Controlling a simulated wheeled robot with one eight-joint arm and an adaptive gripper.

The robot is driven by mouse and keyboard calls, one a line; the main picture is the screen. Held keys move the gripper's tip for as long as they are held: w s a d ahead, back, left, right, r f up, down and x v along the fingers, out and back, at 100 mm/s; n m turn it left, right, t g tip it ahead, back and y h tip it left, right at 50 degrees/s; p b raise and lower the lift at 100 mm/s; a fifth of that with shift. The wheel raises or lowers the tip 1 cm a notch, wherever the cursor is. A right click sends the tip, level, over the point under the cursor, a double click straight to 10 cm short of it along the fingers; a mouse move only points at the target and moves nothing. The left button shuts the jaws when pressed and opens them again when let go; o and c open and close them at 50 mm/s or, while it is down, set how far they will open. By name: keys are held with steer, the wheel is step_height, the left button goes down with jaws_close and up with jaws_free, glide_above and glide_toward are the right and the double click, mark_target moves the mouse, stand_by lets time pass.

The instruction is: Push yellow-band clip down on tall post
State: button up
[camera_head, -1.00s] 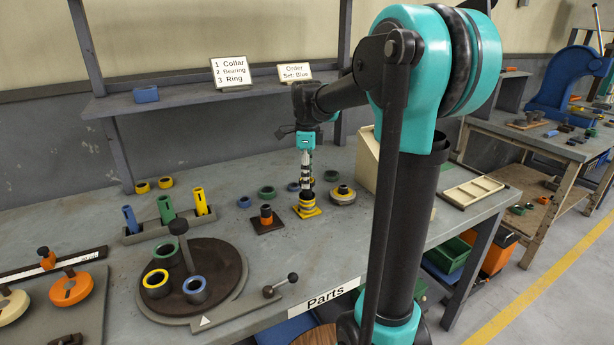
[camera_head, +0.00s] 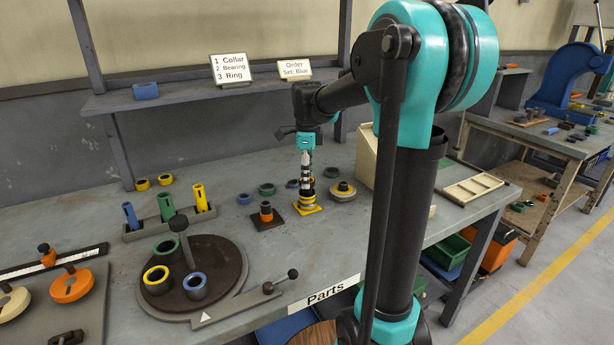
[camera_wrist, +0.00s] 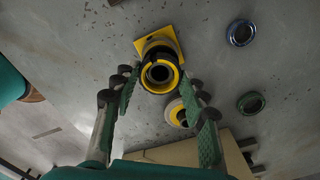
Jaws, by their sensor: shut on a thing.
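The tall post stands upright on a square yellow base (camera_head: 307,209), in the middle of the bench. In the wrist view, looking down from above, the yellow base (camera_wrist: 158,38) shows behind a dark ring-shaped part with a yellow rim, which I take as the yellow-band clip (camera_wrist: 174,82). The round hollow end of the tall post (camera_wrist: 159,72) shows within it. My gripper (camera_head: 307,182) points straight down over the post. In the wrist view my gripper's (camera_wrist: 162,82) fingers lie on both sides of the clip, shut on it. How far down the clip sits is hard to tell.
A brown base with an orange-ringed post (camera_head: 266,214) stands close to the left. A grey-yellow stacked part (camera_head: 342,190) stands close to the right. Loose green and blue rings lie behind. A turntable (camera_head: 212,252) with ringed cups is at front left. A beige box (camera_head: 366,160) is to the right.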

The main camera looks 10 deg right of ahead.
steer(key=shift+f, duration=1.3)
stand_by(0.4)
steer(key=o, duration=1.4)
steer(key=shift+r, duration=4)
